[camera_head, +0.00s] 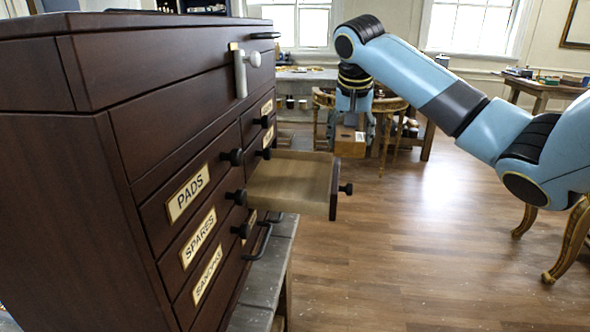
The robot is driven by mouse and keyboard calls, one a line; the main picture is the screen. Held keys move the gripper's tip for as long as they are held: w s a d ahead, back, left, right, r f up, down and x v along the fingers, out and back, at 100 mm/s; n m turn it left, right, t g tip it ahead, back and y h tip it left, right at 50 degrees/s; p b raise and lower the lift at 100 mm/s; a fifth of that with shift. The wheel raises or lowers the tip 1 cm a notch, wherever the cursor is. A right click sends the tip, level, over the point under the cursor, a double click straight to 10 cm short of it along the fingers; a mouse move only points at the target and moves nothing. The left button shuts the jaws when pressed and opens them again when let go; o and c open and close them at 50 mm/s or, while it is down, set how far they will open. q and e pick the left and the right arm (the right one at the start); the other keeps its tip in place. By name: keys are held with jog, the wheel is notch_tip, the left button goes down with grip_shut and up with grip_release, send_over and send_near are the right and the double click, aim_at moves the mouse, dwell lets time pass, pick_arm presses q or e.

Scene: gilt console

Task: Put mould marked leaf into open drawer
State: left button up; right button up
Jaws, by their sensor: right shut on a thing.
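My right gripper (354,121) hangs down from the blue arm that comes in from the right. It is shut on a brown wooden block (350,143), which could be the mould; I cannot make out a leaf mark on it. The block is held in the air, above and a little beyond the open drawer's front in the picture. The open drawer (290,181) sticks out to the right from the dark chest. Its pale inside floor looks empty where I see it. My left gripper is not in view.
The dark wooden chest (75,190) fills the left, with shut drawers labelled PADS (187,193) and SPARES (199,237). It stands on a grey bench (262,285). A gilt console (390,104) stands behind my gripper. The wooden floor (420,260) at right is mostly clear.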

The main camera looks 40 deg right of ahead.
jog(key=w+a+f, duration=0.1)
jog(key=w+a+f+p, duration=0.1)
jog(key=w+a, duration=0.1)
jog(key=w+a+f, duration=0.1)
jog(key=a, duration=0.1)
jog(key=shift+w+a+f+p, duration=0.25)
jog(key=shift+w+p, duration=0.05)
jog(key=shift+w+a+f, duration=0.8)
jog(key=shift+w+f, duration=0.1)
jog(key=shift+f, duration=0.05)
notch_tip(320, 180, down, 3)
jog(key=shift+f+p, duration=0.2)
jog(key=shift+p, duration=0.6)
jog(key=shift+f, duration=0.25)
jog(key=o, duration=0.9)
jog(key=shift+f, duration=0.15)
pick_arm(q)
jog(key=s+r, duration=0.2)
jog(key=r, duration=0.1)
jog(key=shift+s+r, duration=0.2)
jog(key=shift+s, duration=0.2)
pick_arm(e)
jog(key=shift+o, duration=0.2)
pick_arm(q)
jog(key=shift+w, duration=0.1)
